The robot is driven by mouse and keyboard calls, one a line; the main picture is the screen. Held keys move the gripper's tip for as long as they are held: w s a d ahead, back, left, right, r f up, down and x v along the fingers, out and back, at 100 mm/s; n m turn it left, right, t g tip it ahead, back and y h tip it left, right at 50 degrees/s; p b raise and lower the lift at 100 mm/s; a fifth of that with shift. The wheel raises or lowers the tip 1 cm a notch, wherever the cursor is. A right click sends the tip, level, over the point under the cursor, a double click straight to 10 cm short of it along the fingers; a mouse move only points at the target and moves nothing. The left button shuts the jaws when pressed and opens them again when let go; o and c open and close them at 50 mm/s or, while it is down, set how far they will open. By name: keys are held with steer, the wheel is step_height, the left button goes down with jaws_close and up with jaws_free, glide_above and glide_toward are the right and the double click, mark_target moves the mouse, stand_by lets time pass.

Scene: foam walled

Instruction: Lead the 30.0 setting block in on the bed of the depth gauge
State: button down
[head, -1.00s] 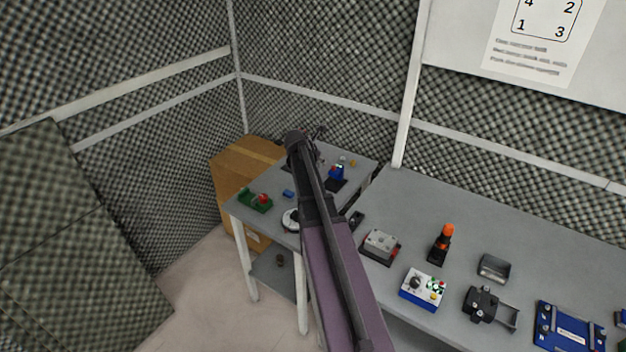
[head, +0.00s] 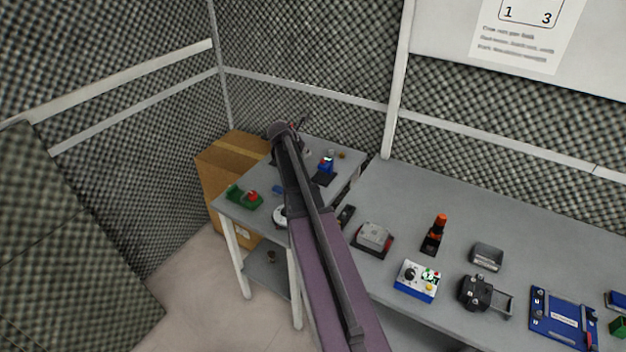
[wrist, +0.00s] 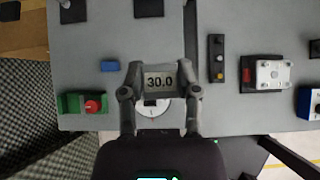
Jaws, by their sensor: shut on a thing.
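The 30.0 setting block (wrist: 159,80), grey with a "30.0" label, is held between the two fingers of my gripper (wrist: 160,92) in the wrist view. My gripper is shut on it, above the grey bench. A round white dial (wrist: 153,112), perhaps part of the depth gauge, shows just below the block in the picture, partly covered by my gripper. I cannot make out the gauge's bed. In the head view the dial (head: 280,216) is partly behind my arm, and the block cannot be made out there.
A green fixture with a red knob (wrist: 82,103) and a small blue block (wrist: 109,66) lie left. A black button strip (wrist: 217,58) and a grey box on a dark base (wrist: 268,74) lie right. A cardboard box (head: 232,170) stands behind the small bench.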

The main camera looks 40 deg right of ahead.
steer(key=b, duration=2.3)
glide_toward(320, 181)
steer(key=shift+x, duration=0.8)
steer(key=shift+w+d+f+b, duration=0.15)
steer(key=shift+d+f+b, duration=0.25)
steer(key=shift+f, duration=0.1)
steer(key=shift+d+f, duration=0.1)
steer(key=shift+b+x, duration=1.4)
steer(key=shift+x, duration=0.1)
steer(key=shift+w+d+f, duration=0.1)
steer(key=shift+w+d, duration=0.25)
steer(key=shift+d, duration=0.4)
steer(key=shift+w+d+r, duration=0.1)
steer(key=shift+w+d, duration=0.2)
steer(key=shift+d, duration=0.45)
steer(key=shift+w+d+f, duration=0.1)
steer(key=shift+w+d, duration=0.25)
steer(key=shift+d, duration=0.4)
steer(key=shift+c, duration=1.3)
jaws_free()
